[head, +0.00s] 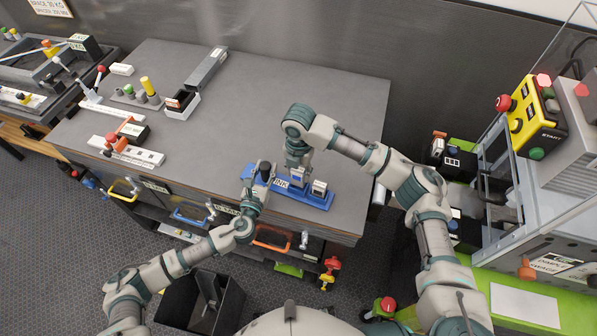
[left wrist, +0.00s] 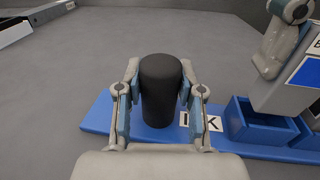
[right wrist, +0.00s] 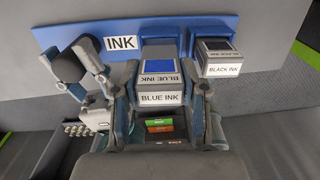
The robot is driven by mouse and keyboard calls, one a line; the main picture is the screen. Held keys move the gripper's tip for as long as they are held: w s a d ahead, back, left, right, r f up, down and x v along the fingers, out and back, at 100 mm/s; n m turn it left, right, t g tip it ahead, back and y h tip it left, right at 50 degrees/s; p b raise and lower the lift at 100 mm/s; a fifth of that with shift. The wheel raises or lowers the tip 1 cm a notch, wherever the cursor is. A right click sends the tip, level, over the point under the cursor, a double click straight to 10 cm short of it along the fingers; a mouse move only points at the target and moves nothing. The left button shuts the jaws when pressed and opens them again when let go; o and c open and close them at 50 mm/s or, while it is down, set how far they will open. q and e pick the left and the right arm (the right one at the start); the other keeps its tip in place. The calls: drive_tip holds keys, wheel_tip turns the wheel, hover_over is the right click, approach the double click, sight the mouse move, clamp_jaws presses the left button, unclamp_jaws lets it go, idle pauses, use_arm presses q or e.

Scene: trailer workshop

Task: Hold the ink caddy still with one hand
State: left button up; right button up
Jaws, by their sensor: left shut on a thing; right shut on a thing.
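The blue ink caddy (head: 312,199) lies on the grey workbench near its front edge, with a black upright post at its left end and an INK label. My left gripper (head: 262,172) is shut around the black post (left wrist: 160,90), one finger on each side. My right gripper (right wrist: 165,105) is shut on the blue ink cartridge (right wrist: 160,95). In the left wrist view, this cartridge (left wrist: 285,92) appears just above an open blue socket (left wrist: 262,122) of the caddy. The black ink cartridge (right wrist: 218,62) sits in the other socket; it also shows in the head view (head: 319,187).
The workbench (head: 255,110) is mostly clear behind the caddy. A long grey tray (head: 207,68), small coloured fixtures and a white rail stand to the left. A machine with a yellow control box (head: 532,115) is at the right. An open black bin (head: 205,300) stands below.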

drive_tip(key=shift+r, duration=1.15)
drive_tip(key=shift+r, duration=0.1)
drive_tip(key=shift+r, duration=1.4)
use_arm(q)
drive_tip(key=o, duration=1.8)
drive_tip(key=shift+o, duration=0.2)
wheel_tip(320, 180, up, 9)
drive_tip(key=p, duration=0.9)
drive_tip(key=shift+r+p, duration=0.1)
drive_tip(key=shift+p, duration=0.25)
use_arm(e)
wheel_tip(320, 180, up, 10)
drive_tip(key=shift+f, duration=0.1)
